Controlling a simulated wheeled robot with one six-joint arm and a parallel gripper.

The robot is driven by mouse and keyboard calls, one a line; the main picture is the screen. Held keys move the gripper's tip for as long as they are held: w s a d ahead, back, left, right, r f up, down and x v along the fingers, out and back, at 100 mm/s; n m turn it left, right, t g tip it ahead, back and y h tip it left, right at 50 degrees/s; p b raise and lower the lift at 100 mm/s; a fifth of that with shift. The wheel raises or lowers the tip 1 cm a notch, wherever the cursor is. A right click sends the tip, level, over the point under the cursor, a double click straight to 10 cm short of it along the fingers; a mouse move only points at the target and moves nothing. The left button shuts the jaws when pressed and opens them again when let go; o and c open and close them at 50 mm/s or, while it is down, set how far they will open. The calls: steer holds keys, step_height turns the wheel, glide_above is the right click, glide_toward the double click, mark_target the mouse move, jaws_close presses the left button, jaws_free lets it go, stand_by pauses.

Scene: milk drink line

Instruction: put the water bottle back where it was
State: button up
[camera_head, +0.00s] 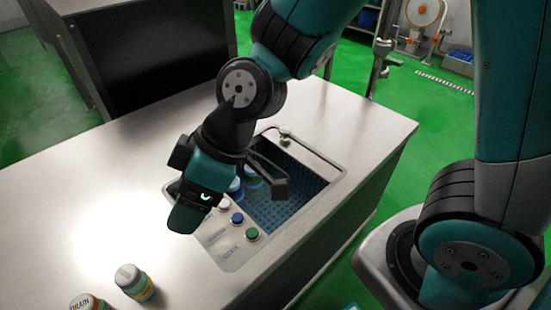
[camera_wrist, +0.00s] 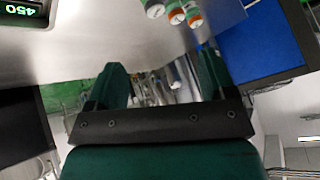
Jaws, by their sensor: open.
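My gripper (camera_wrist: 160,75) is open in the wrist view, with its two teal fingers apart and nothing clearly held between them. In the head view, my wrist hangs over the near left side of a dark blue basin set in the counter. I cannot tell whether either is the water bottle, as no label is readable.
A panel (camera_head: 228,240) with white, blue and green buttons borders the basin. A jar marked DRAIN (camera_head: 88,303) and a banded jar (camera_head: 136,283) stand at the front left of the steel counter (camera_head: 90,200). The counter's left middle is clear. The wrist view shows a display reading 450 (camera_wrist: 20,11).

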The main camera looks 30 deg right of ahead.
steer(key=s+d+r+m+h, duration=0.3)
steer(key=s+d+r+m, duration=0.2)
steer(key=d, duration=0.6)
step_height(320, 180, up, 3)
steer(key=shift+s+f+m, duration=0.15)
steer(key=shift+s+m, duration=0.25)
steer(key=shift+s, duration=0.5)
steer(key=shift+a, duration=0.1)
steer(key=shift+c, duration=0.2)
